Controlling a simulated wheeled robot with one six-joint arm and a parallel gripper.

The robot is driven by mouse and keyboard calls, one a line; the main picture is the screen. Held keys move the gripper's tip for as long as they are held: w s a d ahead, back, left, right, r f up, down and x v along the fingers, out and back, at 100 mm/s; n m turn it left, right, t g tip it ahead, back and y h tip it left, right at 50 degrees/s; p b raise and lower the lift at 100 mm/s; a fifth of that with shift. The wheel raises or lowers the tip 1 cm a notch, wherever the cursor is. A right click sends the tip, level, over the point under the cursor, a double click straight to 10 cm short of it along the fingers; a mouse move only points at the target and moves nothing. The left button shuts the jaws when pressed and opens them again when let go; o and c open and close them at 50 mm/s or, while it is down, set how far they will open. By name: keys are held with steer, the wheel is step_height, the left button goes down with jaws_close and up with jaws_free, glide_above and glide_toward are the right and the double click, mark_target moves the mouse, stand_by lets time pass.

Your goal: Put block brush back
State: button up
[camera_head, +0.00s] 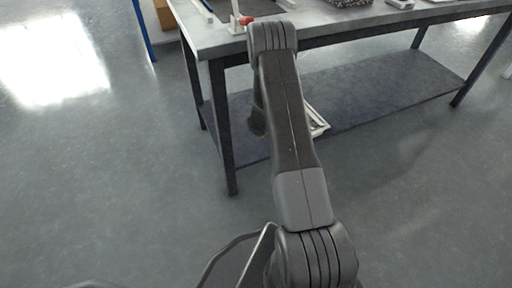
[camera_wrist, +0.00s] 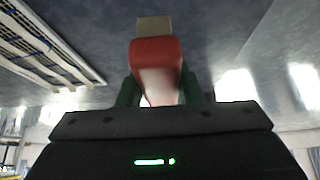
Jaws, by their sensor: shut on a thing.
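The block brush (camera_wrist: 157,62), a red body with a tan end, is in the middle of the wrist view. My gripper (camera_wrist: 160,88) is shut on it, with a dark green finger on each side. The tan end points away from the gripper. The brush's resting place cannot be made out.
A grey-topped table (camera_head: 330,22) with dark legs and a lower shelf (camera_head: 370,85) stands ahead. A white stand (camera_head: 235,14) is at its left end, beside a small red part (camera_head: 246,20). A pale frame (camera_head: 318,122) shows behind my arm. Open floor (camera_head: 110,190) lies left.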

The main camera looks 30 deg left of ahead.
step_height(320, 180, down, 10)
steer(key=b, duration=0.6)
steer(key=shift+r, duration=0.15)
steer(key=o, duration=0.9)
steer(key=shift+f, duration=0.2)
steer(key=shift+o, duration=0.2)
steer(key=shift+r, duration=0.3)
steer(key=p+v, duration=0.4)
steer(key=v, duration=0.7)
steer(key=shift+s+d+r, duration=0.2)
steer(key=shift+r, duration=0.1)
